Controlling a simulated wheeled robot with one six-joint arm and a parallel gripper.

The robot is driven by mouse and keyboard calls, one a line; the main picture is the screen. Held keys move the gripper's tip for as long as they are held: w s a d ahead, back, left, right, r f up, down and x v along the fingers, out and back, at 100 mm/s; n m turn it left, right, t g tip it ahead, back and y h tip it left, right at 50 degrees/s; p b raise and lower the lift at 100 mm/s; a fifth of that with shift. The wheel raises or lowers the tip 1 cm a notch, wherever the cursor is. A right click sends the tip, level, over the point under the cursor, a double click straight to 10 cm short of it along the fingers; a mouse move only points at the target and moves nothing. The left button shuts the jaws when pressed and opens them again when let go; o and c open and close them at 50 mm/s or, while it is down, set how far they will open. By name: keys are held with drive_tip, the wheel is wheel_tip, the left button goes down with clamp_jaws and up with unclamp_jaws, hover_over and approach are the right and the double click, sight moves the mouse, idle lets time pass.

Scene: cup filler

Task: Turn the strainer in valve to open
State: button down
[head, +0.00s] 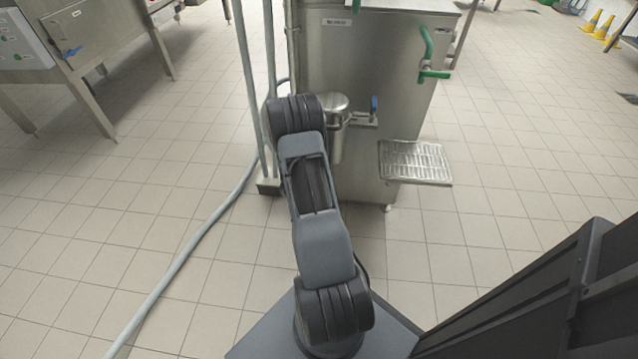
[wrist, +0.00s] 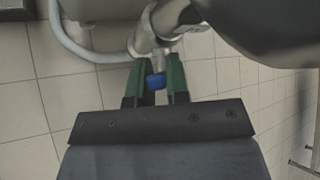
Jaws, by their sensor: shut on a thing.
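In the wrist view my gripper (wrist: 156,68) is shut on a small blue valve handle (wrist: 155,82), which sits between its two green fingers. The handle lies just below a metal pipe fitting (wrist: 146,40). The fitting joins a large metal body at the upper right, which looks like the strainer. In the head view the steel strainer (head: 337,120) stands against the cabinet front, partly behind my arm. My gripper and the held handle are hidden there. A second blue handle (head: 374,104) points up on the pipe to the right of the strainer.
The steel cabinet (head: 385,60) has green handles (head: 427,45) and a grated tray (head: 415,162) sticking out at its right front. Vertical pipes (head: 258,90) and a grey hose (head: 190,245) stand and run on the left. The tiled floor on the left is mostly clear.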

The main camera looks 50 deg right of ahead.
drive_tip(key=shift+f, duration=0.1)
idle(0.3)
drive_tip(key=c, duration=1.1)
unclamp_jaws()
drive_tip(key=p+v, duration=0.4)
drive_tip(key=v, duration=0.9)
drive_tip(key=shift+a+r, duration=0.2)
drive_tip(key=shift+a, duration=0.05)
drive_tip(key=shift+s, duration=0.1)
